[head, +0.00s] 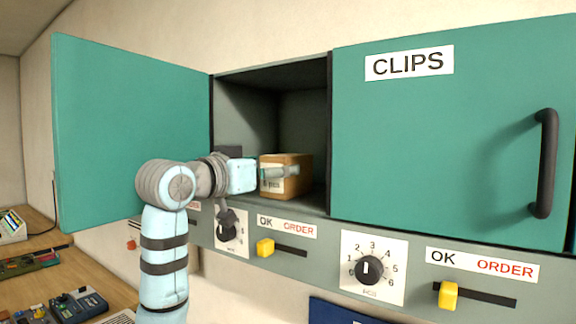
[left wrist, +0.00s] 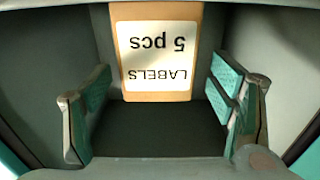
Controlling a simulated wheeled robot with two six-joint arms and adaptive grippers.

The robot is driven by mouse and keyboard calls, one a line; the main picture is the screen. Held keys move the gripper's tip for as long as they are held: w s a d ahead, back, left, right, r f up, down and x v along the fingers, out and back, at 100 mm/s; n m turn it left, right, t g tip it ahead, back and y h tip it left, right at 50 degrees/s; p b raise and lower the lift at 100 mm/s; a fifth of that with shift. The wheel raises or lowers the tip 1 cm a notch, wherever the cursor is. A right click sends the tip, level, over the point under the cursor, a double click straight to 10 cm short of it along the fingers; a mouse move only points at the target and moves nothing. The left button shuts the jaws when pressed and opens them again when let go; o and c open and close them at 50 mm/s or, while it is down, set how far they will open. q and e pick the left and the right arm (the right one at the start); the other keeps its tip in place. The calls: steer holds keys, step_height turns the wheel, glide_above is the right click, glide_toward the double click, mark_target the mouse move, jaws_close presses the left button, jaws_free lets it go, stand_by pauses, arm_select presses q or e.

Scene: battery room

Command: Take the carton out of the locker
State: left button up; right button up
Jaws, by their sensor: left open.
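The carton (head: 303,160) is a tan box with a white label, standing on the floor of the open locker (head: 300,115). In the left wrist view the carton (left wrist: 193,50) shows upside down, with a label reading LABELS, 5 pcs. My left gripper (head: 276,173) reaches into the locker and covers part of the carton in the head view. In the left wrist view the left gripper (left wrist: 162,108) is open, its two fingers apart with clear floor between them. The carton is ahead, in line with the gap. My right gripper is not in view.
The locker's green door (head: 130,120) stands open to the left. A closed door marked CLIPS (head: 450,140) with a dark handle (head: 544,163) is on the right. Dials and yellow sliders line the panel below. A bench (head: 110,270) with devices is at lower left.

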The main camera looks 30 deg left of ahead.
arm_select(q)
steer(key=w, duration=0.2)
steer(key=w+p, duration=0.1)
steer(key=w, duration=0.1)
steer(key=w+d+p, duration=0.1)
steer(key=w, duration=0.1)
steer(key=shift+f, duration=0.2)
steer(key=shift+s, duration=0.2)
steer(key=shift+c, duration=1.4)
steer(key=shift+w, duration=0.1)
steer(key=c, duration=1.3)
